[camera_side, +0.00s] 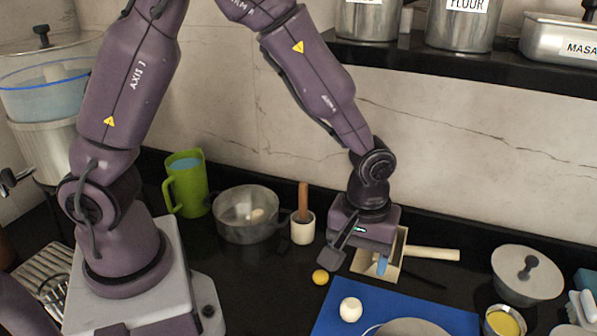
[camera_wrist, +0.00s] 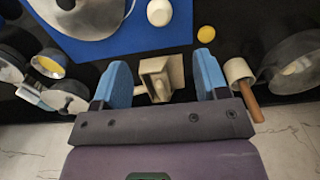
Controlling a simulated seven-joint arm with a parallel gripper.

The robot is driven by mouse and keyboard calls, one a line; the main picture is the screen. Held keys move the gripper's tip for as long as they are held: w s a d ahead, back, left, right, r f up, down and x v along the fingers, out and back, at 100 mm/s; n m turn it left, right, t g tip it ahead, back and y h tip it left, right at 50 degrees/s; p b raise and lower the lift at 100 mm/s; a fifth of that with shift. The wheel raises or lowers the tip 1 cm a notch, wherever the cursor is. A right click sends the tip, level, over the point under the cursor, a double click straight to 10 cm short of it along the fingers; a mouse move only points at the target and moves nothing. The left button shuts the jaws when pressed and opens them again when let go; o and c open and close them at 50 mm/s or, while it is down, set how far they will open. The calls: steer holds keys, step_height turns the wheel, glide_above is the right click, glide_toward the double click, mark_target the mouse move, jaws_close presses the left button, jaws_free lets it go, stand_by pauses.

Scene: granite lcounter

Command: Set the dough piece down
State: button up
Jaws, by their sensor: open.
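My gripper (camera_side: 360,262) is open, with its blue-tipped fingers apart and nothing held between them. In the wrist view, my gripper (camera_wrist: 161,79) has a beige box-like tool (camera_wrist: 157,72) with a handle below and between its fingers. That tool also shows behind the gripper in the side view (camera_side: 398,246). A round whitish piece, likely the dough piece (camera_side: 350,309), rests on the blue mat (camera_side: 328,324), apart from the gripper. It also shows in the wrist view (camera_wrist: 159,12). A small yellow ball (camera_side: 320,277) lies on the dark counter beside the mat.
A round metal piece (camera_side: 408,328) sits on the mat. A cup with a wooden pestle (camera_side: 303,228), a pot (camera_side: 246,225) with a pale lump inside and a green jug (camera_side: 187,186) stand left. A lidded pot (camera_side: 527,276) and yellow-filled bowl (camera_side: 505,321) stand right. A shelf (camera_side: 450,64) hangs behind.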

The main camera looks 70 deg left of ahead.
steer(key=s+a+r+m+t+h, duration=0.1)
steer(key=s+a+r+m+t, duration=0.15)
steer(key=r, duration=0.55)
steer(key=s+a+r+m+t, duration=0.1)
steer(key=s+a+r+m, duration=0.2)
steer(key=r, duration=0.4)
steer(key=s+a+r+m+t+y, duration=0.1)
steer(key=s+a+r+m+t, duration=0.1)
steer(key=s+a+r, duration=0.3)
steer(key=s+m, duration=0.1)
steer(key=s, duration=0.2)
steer(key=shift+r, duration=0.35)
